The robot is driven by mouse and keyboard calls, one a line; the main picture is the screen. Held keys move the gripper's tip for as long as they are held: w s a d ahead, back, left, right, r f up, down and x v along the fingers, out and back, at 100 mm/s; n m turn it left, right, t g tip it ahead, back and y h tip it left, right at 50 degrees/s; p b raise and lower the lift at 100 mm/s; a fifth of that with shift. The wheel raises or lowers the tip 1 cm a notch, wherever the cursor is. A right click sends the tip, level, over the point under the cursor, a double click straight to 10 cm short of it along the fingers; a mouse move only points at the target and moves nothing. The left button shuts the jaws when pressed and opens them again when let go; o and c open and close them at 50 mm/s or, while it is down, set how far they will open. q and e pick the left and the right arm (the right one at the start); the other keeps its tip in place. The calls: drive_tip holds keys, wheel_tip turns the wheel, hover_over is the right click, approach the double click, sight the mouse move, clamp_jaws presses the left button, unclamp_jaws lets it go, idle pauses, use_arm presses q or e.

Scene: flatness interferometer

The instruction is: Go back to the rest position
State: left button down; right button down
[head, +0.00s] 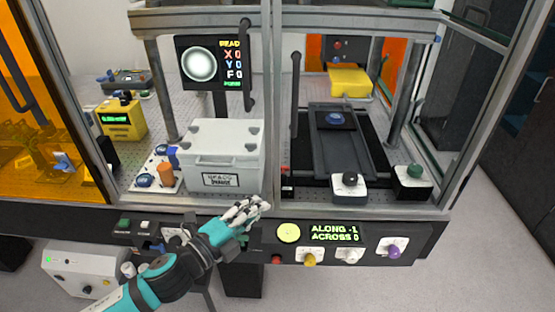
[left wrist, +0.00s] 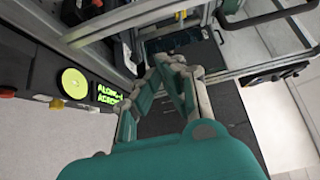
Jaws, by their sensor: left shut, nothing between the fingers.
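My left gripper (head: 246,212) is shut and empty. In the head view it is in front of the machine's front edge, below the white lidded box and left of the round yellow-green dial. In the left wrist view its fingers (left wrist: 172,68) point away toward the machine's frame, with nothing between them. My teal and black left arm comes in from the lower left. My right gripper is not in view.
The front panel carries a lit display (head: 335,232), a round dial (head: 289,233) and several knobs. Behind it stand a white box (head: 225,155), a dark stage (head: 345,145) and a screen (head: 211,62). A white unit (head: 82,268) is at lower left. Grey floor (head: 480,250) is clear at right.

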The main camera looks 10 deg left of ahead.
use_arm(q)
drive_tip(key=s+a+f+n+g+y, duration=0.2)
drive_tip(key=s+a+f+n+y, duration=0.3)
drive_tip(key=n, duration=0.3)
drive_tip(key=s+a+f+n+g+y, duration=0.2)
drive_tip(key=s+a+f+n+y, duration=0.15)
drive_tip(key=f+n, duration=0.4)
drive_tip(key=s+a+f+n+g+y, duration=0.1)
drive_tip(key=s+f+n+g, duration=0.25)
drive_tip(key=s, duration=0.45)
drive_tip(key=s+a+f+n+g+y, duration=0.1)
drive_tip(key=s+f+n+g, duration=0.25)
drive_tip(key=s, duration=0.45)
drive_tip(key=s+f+g+b, duration=0.2)
drive_tip(key=s+f, duration=0.1)
drive_tip(key=f, duration=2.7)
drive_tip(key=s+a+f+b, duration=0.1)
drive_tip(key=s+a+f, duration=0.2)
drive_tip(key=s+f, duration=1.2)
drive_tip(key=shift+s+f+g+b, duration=0.15)
drive_tip(key=shift+s+g+b, duration=0.15)
drive_tip(key=shift+g, duration=0.1)
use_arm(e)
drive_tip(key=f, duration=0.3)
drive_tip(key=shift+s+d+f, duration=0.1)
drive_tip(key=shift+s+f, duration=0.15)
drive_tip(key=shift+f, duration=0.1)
